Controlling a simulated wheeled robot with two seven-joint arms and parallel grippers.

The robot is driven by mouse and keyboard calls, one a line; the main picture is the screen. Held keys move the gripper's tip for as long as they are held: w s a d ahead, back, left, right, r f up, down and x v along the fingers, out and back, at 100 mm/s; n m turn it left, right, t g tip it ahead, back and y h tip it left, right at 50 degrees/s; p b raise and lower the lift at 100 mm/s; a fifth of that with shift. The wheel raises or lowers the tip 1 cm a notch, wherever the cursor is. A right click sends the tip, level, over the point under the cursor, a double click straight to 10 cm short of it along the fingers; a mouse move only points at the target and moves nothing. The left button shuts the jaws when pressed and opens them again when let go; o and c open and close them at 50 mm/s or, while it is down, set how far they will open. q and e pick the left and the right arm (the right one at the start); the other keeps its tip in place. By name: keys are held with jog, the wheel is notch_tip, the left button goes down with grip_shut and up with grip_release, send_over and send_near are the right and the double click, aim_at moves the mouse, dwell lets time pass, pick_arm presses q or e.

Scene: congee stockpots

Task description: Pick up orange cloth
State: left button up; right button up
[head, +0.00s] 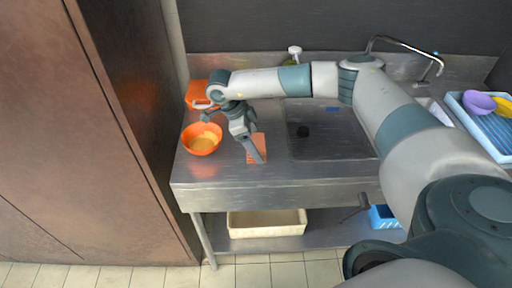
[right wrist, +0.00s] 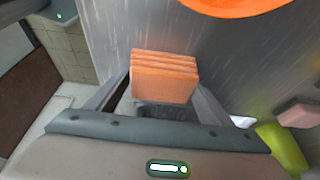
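The orange cloth (head: 262,143) lies folded on the steel counter, left of the sink, partly hidden behind my right gripper (head: 258,158). In the right wrist view the cloth (right wrist: 164,77) shows as a folded stack in several layers, between the ends of my right gripper's fingers (right wrist: 163,92). The fingers are spread apart on either side of it, pointing down at the counter. I cannot tell whether they touch the cloth. My left gripper is not in view.
An orange bowl (head: 202,139) stands close left of the cloth, with another orange container (head: 196,92) behind. The sink (head: 325,135) is to the right. A blue tray (head: 484,128) with a purple bowl (head: 478,103) stands far right. A cream bin (head: 267,222) sits below.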

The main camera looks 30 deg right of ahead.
aim_at(260, 142)
jog(key=shift+c, duration=1.2)
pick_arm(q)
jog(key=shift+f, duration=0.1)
pick_arm(e)
jog(key=shift+r, duration=0.1)
jog(key=shift+r+b, duration=0.5)
notch_tip(260, 142, up, 2)
jog(key=shift+r+b, duration=0.15)
jog(key=shift+b, duration=0.6)
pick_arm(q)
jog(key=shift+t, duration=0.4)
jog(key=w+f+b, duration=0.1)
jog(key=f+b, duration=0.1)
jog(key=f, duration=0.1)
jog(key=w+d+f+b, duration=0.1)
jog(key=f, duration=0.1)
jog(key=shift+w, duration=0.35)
pick_arm(e)
jog(key=s+d+r, duration=0.5)
jog(key=s+r, duration=0.2)
jog(key=s, duration=0.3)
jog(key=shift+s+d+r, duration=0.2)
jog(key=shift+r, duration=0.05)
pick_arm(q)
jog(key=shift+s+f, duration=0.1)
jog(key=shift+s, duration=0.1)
